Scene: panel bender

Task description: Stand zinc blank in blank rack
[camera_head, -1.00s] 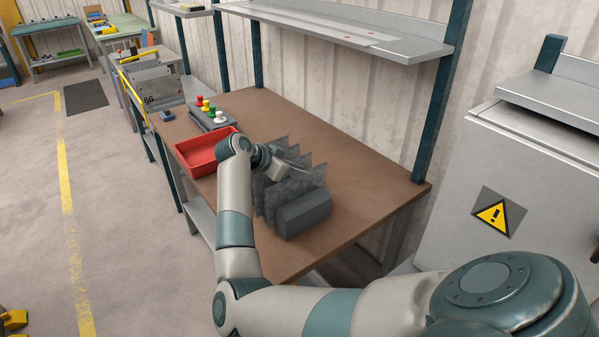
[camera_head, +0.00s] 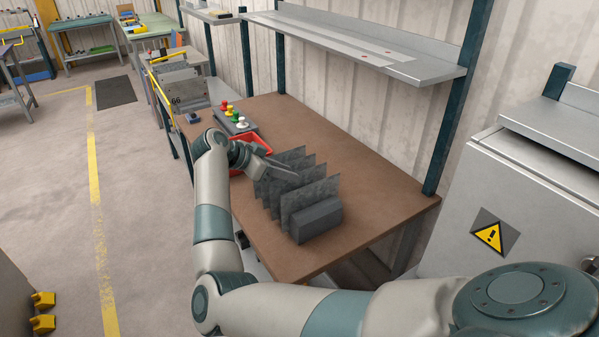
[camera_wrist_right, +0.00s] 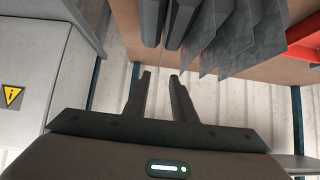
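The blank rack (camera_head: 318,222) stands on the brown table, with a dark grey block at its near end. Several mottled grey zinc blanks (camera_head: 318,190) stand upright in it, side by side with gaps. They also show at the top of the right wrist view (camera_wrist_right: 238,45). My right gripper (camera_head: 284,169) is above the far-left side of the rack, close to the blanks' top edges. In the right wrist view its two fingers (camera_wrist_right: 160,76) are apart with nothing seen between them. Whether they touch a blank cannot be told. My left gripper is not in view.
A red tray (camera_head: 262,143), partly hidden by my arm, sits behind the rack. Beyond it is a button box (camera_head: 235,124) with coloured knobs. A metal shelf (camera_head: 360,45) overhangs the wall side. The table's right part (camera_head: 375,195) is bare. A grey cabinet (camera_head: 530,190) stands right.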

